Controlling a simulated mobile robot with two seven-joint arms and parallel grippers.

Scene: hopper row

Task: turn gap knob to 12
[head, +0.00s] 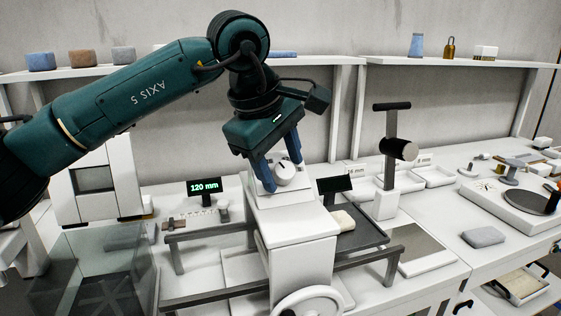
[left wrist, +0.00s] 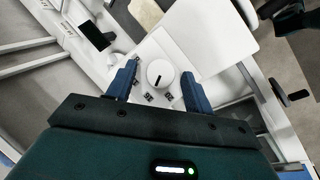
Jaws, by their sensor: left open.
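The gap knob (head: 285,174) is a white round knob with a short dark pointer line, on the sloped top of the white machine housing (head: 300,226). In the left wrist view the knob (left wrist: 160,73) shows with its pointer line towards the lower edge of the picture. Small dark marks (left wrist: 148,98) sit around it, too small to read. My left gripper (head: 282,172) is open above the housing. In the left wrist view its blue fingers (left wrist: 160,80) stand on either side of the knob, with visible space between each finger and the knob. My right gripper is not in view.
A display (head: 204,187) reads 120 mm in green. A dark screen (head: 335,184) stands right of the knob, above a dark tray (head: 360,239) with a pale block (head: 342,219). Grey rails (head: 205,231) cross the machine. A black-topped post (head: 390,150) stands to the right.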

